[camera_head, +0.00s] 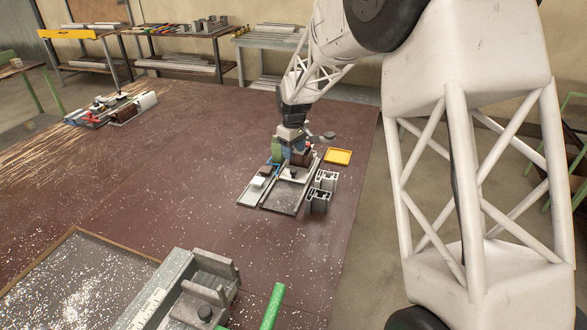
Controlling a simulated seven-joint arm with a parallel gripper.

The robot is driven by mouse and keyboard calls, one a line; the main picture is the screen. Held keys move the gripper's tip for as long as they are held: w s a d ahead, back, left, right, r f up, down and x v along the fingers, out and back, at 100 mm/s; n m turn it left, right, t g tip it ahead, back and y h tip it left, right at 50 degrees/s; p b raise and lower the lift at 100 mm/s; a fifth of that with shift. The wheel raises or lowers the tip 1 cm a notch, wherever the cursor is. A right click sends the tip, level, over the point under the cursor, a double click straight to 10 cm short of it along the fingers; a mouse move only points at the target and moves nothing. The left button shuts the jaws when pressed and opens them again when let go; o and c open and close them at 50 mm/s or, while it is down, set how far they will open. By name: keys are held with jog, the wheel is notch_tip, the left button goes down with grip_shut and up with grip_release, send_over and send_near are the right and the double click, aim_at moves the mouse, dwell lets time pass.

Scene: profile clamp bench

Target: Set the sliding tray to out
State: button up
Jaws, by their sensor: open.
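A small clamp fixture stands on the brown bench ahead of me. Its flat grey tray with a raised rim (284,208) lies at the front of the fixture and looks like the sliding tray. How far it is slid is hard to tell at this size. My gripper (298,156) is over the back of the fixture, just behind the tray, pointing down. It is open; its fingertips are small and partly hidden among the fixture's dark and red parts, so contact cannot be told.
Two grey slotted profile pieces (318,201) stand right of the tray. A yellow tray (338,156) lies behind them. A second fixture (110,108) is far left. A grey vise-like device (195,290) and green bar (272,307) are near. The bench's middle left is clear.

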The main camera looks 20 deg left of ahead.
aim_at(293, 170)
jog(key=shift+f, duration=0.1)
jog(key=shift+f, duration=3.8)
grip_shut()
